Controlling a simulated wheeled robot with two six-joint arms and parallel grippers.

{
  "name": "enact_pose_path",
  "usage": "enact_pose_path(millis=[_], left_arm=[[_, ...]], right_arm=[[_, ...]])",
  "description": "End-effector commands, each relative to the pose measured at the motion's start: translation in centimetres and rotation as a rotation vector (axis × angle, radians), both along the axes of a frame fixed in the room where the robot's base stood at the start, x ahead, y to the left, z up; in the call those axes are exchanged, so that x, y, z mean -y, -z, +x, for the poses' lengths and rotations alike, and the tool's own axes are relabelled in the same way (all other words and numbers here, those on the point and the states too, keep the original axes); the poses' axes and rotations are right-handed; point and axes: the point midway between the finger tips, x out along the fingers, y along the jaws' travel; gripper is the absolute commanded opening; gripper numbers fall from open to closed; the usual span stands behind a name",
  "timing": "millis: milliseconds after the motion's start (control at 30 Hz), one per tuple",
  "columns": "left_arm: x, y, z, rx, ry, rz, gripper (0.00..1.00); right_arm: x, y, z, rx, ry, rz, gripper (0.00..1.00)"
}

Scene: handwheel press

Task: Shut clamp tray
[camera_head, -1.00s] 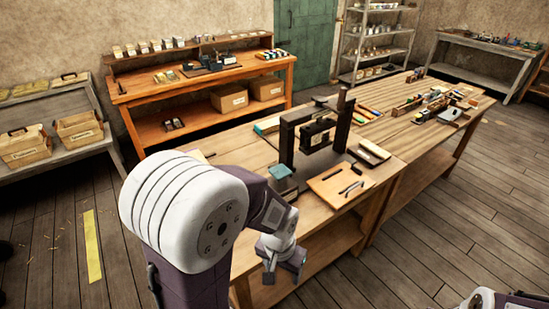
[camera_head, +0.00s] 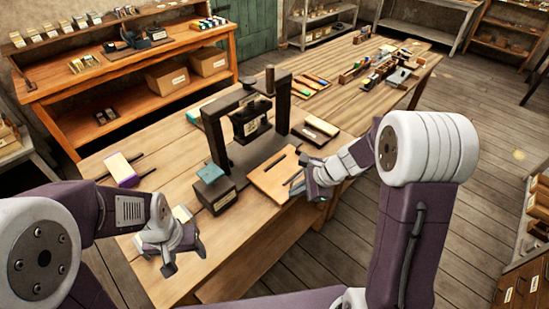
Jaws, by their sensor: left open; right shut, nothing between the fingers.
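The dark press (camera_head: 216,140) stands on the wooden workbench (camera_head: 170,190), its upright frame around a dark block in the middle. A flat light-wood board with a dark slot, which looks like the clamp tray (camera_head: 268,178), lies at the press's front right, at the bench's front edge. My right gripper (camera_head: 312,188) is shut and empty at the board's front right edge. Its fingers overlap the board's corner in view; I cannot tell whether they touch. My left gripper (camera_head: 184,262) is open and empty over the bench's front left, apart from the press.
A dark box with a green pad (camera_head: 212,182) stands left of the board. A small dark tray (camera_head: 318,128) lies right of the press. Tools crowd the far end.

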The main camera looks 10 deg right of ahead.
Motion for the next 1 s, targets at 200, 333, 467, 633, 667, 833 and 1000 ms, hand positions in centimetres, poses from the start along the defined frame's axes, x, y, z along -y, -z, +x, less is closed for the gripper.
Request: enact_pose_path(millis=[200, 333, 467, 633, 667, 833, 1000], left_arm=[[0.0, 0.6, 0.0, 0.000, 0.000, 0.000, 0.62], [0.0, 0.6, 0.0, 0.000, 0.000, 0.000, 0.62], [0.0, 0.6, 0.0, 0.000, 0.000, 0.000, 0.62], [0.0, 0.6, 0.0, 0.000, 0.000, 0.000, 0.62], [0.0, 0.6, 0.0, 0.000, 0.000, 0.000, 0.62], [0.0, 0.3, 0.0, 0.000, 0.000, 0.000, 0.62], [0.0, -0.2, 0.0, 0.000, 0.000, 0.000, 0.62]], right_arm=[[3.9, 1.1, 8.4, -0.065, 0.540, 0.327, 0.00], [6.3, 1.2, 11.5, -0.075, 0.732, 0.457, 0.00], [6.7, 1.2, 12.0, -0.077, 0.765, 0.482, 0.00], [5.9, 2.1, 12.8, -0.077, 0.760, 0.478, 0.00], [5.7, 2.5, 13.1, -0.078, 0.759, 0.477, 0.00], [3.9, 4.9, 15.2, -0.078, 0.758, 0.476, 0.00], [2.2, 7.2, 17.5, -0.077, 0.757, 0.475, 0.00]])
